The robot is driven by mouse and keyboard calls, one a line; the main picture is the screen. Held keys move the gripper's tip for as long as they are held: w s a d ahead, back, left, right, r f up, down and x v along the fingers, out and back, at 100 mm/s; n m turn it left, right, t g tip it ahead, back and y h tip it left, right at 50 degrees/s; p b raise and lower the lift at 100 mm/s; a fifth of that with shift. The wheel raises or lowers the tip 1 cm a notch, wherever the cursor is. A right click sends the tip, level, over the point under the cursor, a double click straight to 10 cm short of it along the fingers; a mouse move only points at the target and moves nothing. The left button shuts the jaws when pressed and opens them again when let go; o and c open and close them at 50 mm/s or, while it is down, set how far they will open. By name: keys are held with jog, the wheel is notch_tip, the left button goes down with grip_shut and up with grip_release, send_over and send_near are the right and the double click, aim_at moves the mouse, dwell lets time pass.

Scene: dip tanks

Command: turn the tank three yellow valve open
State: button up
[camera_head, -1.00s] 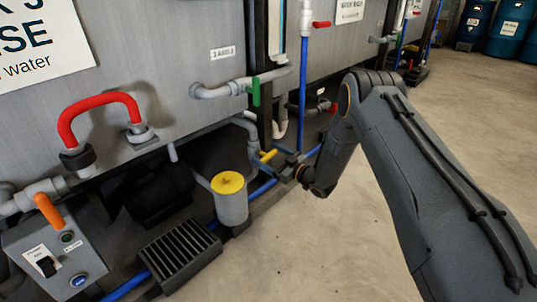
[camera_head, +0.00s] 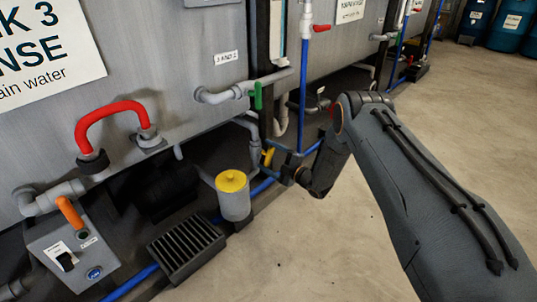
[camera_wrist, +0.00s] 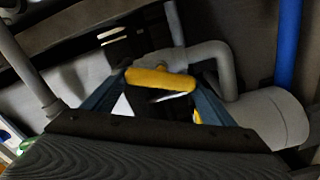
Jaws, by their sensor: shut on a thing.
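The yellow valve handle (camera_head: 269,157) sits low on grey pipework under the tank marked 3, to the right of the yellow-topped canister. In the wrist view the yellow handle (camera_wrist: 160,79) lies between the two blue-grey fingers of my gripper (camera_wrist: 160,82), which is shut on it. The grey pipe (camera_wrist: 210,52) behind the handle curves down to the right.
A green-handled valve (camera_head: 258,96) is just above. A blue pipe (camera_head: 303,95) rises close by. Open floor lies right.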

jog(key=n, duration=0.1)
jog(key=n+p, duration=0.1)
jog(key=n, duration=0.3)
jog(key=shift+s+f+p, duration=0.2)
jog(key=shift+f+p, duration=0.15)
jog(key=shift+p, duration=0.05)
jog(key=shift+a, duration=0.1)
jog(key=o, duration=1)
jog(key=shift+o, duration=0.2)
jog(key=shift+s+d, duration=0.15)
jog(key=shift+d, duration=0.2)
jog(key=p+v, duration=0.3)
jog(key=v, duration=0.4)
